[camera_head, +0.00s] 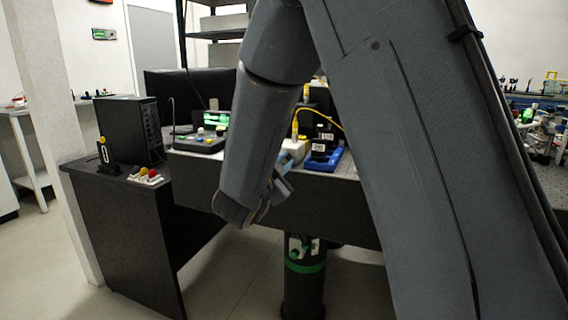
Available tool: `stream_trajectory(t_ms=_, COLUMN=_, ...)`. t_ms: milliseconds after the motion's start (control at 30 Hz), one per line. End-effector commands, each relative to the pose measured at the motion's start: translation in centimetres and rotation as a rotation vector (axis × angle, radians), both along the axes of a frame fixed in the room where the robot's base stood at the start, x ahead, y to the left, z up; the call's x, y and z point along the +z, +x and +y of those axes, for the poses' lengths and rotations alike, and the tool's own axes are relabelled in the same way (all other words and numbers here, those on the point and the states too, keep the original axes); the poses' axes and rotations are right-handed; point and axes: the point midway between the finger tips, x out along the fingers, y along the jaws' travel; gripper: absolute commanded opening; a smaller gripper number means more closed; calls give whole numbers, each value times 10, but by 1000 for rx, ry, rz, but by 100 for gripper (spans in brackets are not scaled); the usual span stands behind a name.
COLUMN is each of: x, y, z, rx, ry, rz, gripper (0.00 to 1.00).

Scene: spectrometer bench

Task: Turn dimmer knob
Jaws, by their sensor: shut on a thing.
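My gripper (286,166) shows only in part, past the lower end of my arm, at the front edge of the bench. It is shut against the front of a small white box (297,147), where the dimmer knob would be. The knob itself is hidden by my gripper and arm, so its angle cannot be read. The fingertips are small and partly covered.
A blue tray (324,163) with black parts stands right of the white box. A button panel (200,141) and a black computer tower (131,130) are to the left. A black post with a green band (305,267) stands below. Open floor lies at lower left.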

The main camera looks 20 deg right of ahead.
Motion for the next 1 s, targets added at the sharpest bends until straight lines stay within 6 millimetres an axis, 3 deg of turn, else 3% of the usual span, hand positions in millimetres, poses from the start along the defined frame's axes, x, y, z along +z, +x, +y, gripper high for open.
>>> stream_trajectory(t_ms=300, x=0, y=1, z=2, rx=4, ry=1, rz=-1, gripper=0)
stream_trajectory(t_ms=333, x=0, y=1, z=2, rx=5, ry=1, rz=0, gripper=14)
stream_trajectory(t_ms=433, x=0, y=1, z=1, rx=4, ry=1, rz=-1, gripper=30)
stream_trajectory(t_ms=1000, x=-2, y=-1, z=-2, rx=-3, ry=1, rz=3, gripper=31)
